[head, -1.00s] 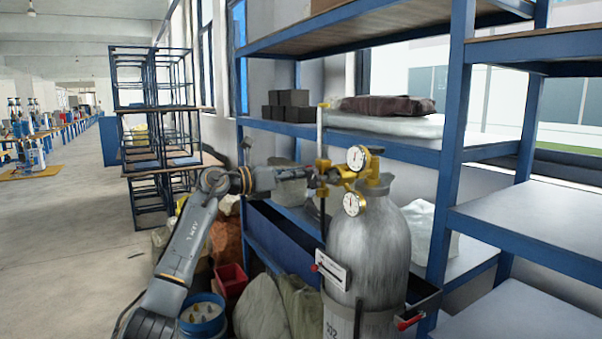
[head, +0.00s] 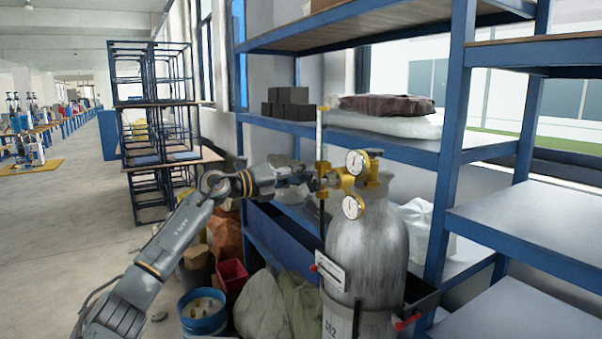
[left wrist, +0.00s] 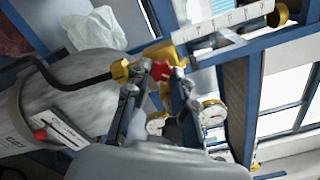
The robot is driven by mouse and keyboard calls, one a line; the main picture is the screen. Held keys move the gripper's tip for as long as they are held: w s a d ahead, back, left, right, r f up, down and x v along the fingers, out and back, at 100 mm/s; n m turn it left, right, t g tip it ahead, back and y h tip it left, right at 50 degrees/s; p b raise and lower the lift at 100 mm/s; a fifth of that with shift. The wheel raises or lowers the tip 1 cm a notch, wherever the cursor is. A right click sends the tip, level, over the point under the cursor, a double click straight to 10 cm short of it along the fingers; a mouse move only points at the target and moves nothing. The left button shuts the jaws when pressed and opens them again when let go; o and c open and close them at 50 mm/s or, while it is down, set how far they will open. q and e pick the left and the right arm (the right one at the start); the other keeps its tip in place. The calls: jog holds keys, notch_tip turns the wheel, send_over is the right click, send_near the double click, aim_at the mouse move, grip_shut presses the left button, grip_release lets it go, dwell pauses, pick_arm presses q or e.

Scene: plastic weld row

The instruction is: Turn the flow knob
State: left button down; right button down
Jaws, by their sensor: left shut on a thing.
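The grey gas cylinder (head: 366,250) stands upright, with a brass regulator (head: 348,180) and two white-faced gauges (head: 358,163) on top. My left gripper (head: 318,183) reaches in from the left and is at the regulator's left side. In the left wrist view, the red flow knob (left wrist: 159,70) sits between the two fingers of my left gripper (left wrist: 160,78), which is shut on it. The brass body (left wrist: 166,53) is just beyond the knob, and the gauges (left wrist: 212,112) are beside the fingers. In the head view the knob is hidden by the gripper. My right gripper is not in view.
Blue shelving (head: 450,150) stands close behind and right of the cylinder. Below my left arm are a blue bucket (head: 203,325), a red bin (head: 231,275) and pale sacks (head: 262,305). Open floor (head: 60,250) lies to the left.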

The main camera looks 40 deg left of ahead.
pick_arm(q)
jog(key=shift+r+n, duration=0.1)
jog(key=shift+n, duration=0.3)
jog(key=c, duration=1.1)
grip_release()
jog(key=v, duration=1.2)
